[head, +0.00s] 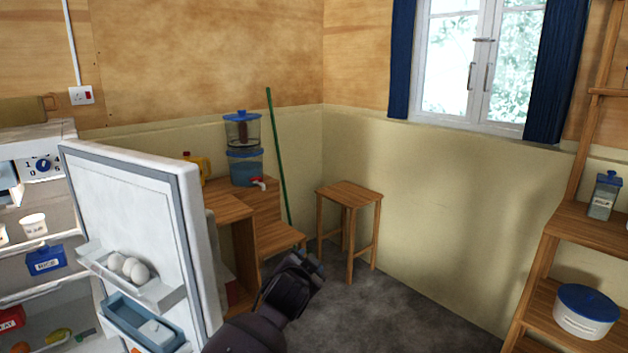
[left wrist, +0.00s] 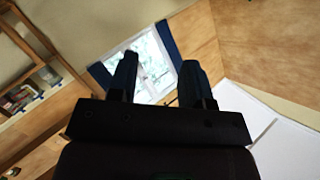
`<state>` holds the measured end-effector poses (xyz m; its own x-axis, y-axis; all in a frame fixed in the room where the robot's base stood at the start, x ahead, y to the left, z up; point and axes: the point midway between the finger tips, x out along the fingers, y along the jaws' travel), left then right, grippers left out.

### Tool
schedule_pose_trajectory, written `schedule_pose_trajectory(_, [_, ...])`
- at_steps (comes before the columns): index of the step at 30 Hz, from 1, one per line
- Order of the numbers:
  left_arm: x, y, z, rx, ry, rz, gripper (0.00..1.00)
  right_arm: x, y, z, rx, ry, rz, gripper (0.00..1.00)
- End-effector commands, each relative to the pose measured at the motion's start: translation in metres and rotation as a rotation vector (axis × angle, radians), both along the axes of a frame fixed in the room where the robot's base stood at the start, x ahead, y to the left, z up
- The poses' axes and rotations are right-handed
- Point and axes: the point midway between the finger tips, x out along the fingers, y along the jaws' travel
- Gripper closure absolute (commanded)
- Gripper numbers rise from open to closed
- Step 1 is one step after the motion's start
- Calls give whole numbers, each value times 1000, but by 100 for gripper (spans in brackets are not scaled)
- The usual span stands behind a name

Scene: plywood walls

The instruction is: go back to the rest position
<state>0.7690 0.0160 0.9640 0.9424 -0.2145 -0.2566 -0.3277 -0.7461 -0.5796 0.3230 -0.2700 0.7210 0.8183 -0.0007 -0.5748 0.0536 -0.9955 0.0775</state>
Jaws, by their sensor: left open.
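My left gripper (head: 308,266) is in the lower middle of the head view, to the right of the open fridge door (head: 130,190). In the left wrist view its two dark fingers (left wrist: 153,85) stand apart with nothing between them; the window shows beyond. The gripper is open and empty. My right gripper is in neither view.
The open fridge (head: 40,215) is at the left, with eggs (head: 128,269) in its door. A wooden stool (head: 349,200) stands ahead near the corner. A wooden shelf (head: 575,225) is at the right. Grey floor (head: 390,315) between them is clear.

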Motion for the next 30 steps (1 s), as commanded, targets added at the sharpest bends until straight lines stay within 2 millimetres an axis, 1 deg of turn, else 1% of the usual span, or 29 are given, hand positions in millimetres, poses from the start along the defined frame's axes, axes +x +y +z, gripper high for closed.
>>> schedule_pose_trajectory(1, [-13,11,-9,-64,0,3,55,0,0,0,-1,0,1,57])
schedule_pose_trajectory(6, [-54,45,-30,-252,-6,18,55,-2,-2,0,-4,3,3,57])
schedule_pose_trajectory(11, [-97,80,-50,-386,-8,47,55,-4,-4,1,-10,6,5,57])
schedule_pose_trajectory(15, [-137,111,-68,-469,-1,82,55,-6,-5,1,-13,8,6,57])
schedule_pose_trajectory(17, [-155,124,-76,-494,4,101,55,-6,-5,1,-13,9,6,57])
schedule_pose_trajectory(23, [-219,166,-107,-535,44,172,55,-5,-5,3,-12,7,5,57])
schedule_pose_trajectory(29, [-289,205,-144,-529,128,262,55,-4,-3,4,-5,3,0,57])
schedule_pose_trajectory(30, [-304,212,-152,-523,149,282,55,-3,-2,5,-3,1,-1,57])
